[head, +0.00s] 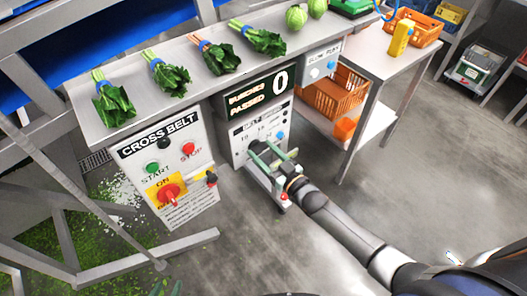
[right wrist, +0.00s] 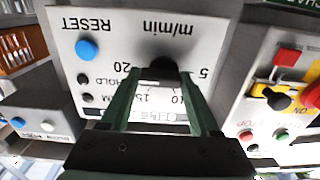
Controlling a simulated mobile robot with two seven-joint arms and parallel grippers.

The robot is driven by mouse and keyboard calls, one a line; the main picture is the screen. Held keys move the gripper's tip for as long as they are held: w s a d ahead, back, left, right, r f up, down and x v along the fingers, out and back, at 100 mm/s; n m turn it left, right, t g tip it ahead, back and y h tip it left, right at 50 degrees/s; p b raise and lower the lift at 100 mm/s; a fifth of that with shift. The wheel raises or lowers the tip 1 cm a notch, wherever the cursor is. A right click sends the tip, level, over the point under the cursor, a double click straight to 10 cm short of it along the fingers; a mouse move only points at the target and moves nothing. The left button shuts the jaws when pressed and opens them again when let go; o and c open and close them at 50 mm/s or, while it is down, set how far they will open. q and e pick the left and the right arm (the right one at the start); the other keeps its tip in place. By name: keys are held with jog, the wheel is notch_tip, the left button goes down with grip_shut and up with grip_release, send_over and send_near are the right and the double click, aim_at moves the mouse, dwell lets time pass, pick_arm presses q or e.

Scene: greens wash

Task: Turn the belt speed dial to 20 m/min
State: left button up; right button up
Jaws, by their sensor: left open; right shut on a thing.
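The belt speed panel (head: 262,128) stands below the bench, right of the cross belt panel. In the right wrist view the panel (right wrist: 215,35) appears upside down, with m/min and scale marks 5, 10, 15 and 20. The dark dial (right wrist: 163,66) sits between the fingertips of my right gripper (right wrist: 164,75), which is shut on it. The dial's pointer is hidden, so its setting cannot be read. In the head view my right gripper (head: 273,158) covers most of the dial. Green fingers of my left gripper (head: 166,288) show at the bottom edge, open and away from the panels.
A blue reset button (right wrist: 87,50) and small hold lamps are close to the dial. The cross belt panel (head: 205,203) has start, stop and red switch controls. A display (head: 258,95) reads 0. Bunches of greens lie on the bench (head: 180,45). An orange crate (head: 330,92) stands right.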

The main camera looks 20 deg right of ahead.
jog(key=o, duration=1.4)
jog(key=shift+c, duration=0.2)
jog(key=v, duration=1.2)
jog(key=shift+s+p, duration=0.25)
jog(key=shift+p, duration=0.1)
jog(key=shift+d+r, duration=0.1)
jog(key=s+a+f+m+g+h+p, duration=0.1)
jog(key=s+a+f+g+h, duration=0.1)
jog(key=s, duration=0.5)
jog(key=s+a+f+g+h+p, duration=0.1)
jog(key=s+a+f+g+h, duration=0.1)
jog(key=s+f+g, duration=0.2)
jog(key=s+g, duration=0.1)
jog(key=s, duration=0.2)
jog(key=shift+f+m+g, duration=0.3)
jog(key=shift+m+g, duration=0.1)
